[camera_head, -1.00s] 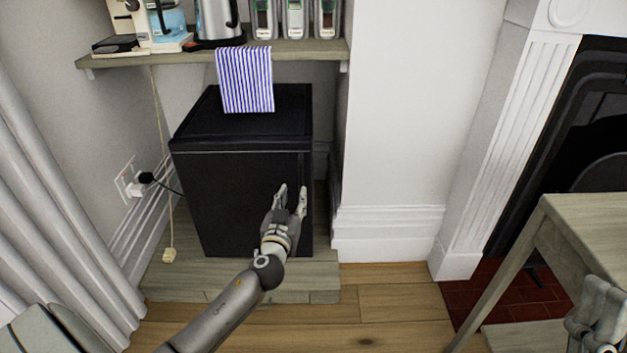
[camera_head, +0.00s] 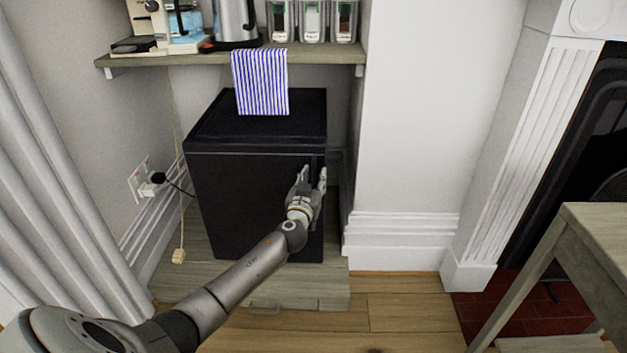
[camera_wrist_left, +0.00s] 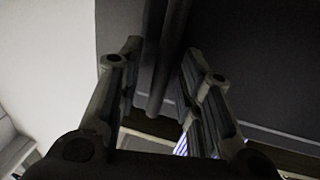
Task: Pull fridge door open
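The black fridge (camera_head: 243,205) stands on a low wooden platform below the shelf, with its door flush and shut. A thin vertical handle (camera_wrist_left: 167,60) runs along the door's right side. My left gripper (camera_head: 313,175) is at the upper right part of the door front. In the left wrist view, its two fingers (camera_wrist_left: 161,52) are apart, with the handle bar between them and a gap visible on each side. In the head view the gripper partly hides the handle. My right gripper is not in view.
A striped cloth (camera_head: 260,82) hangs from the shelf (camera_head: 320,57) over the fridge top. A white wall (camera_head: 410,120) stands close to the fridge's right side. A wooden table (camera_head: 597,232) is at the lower right, and a grey curtain (camera_head: 55,200) at the left.

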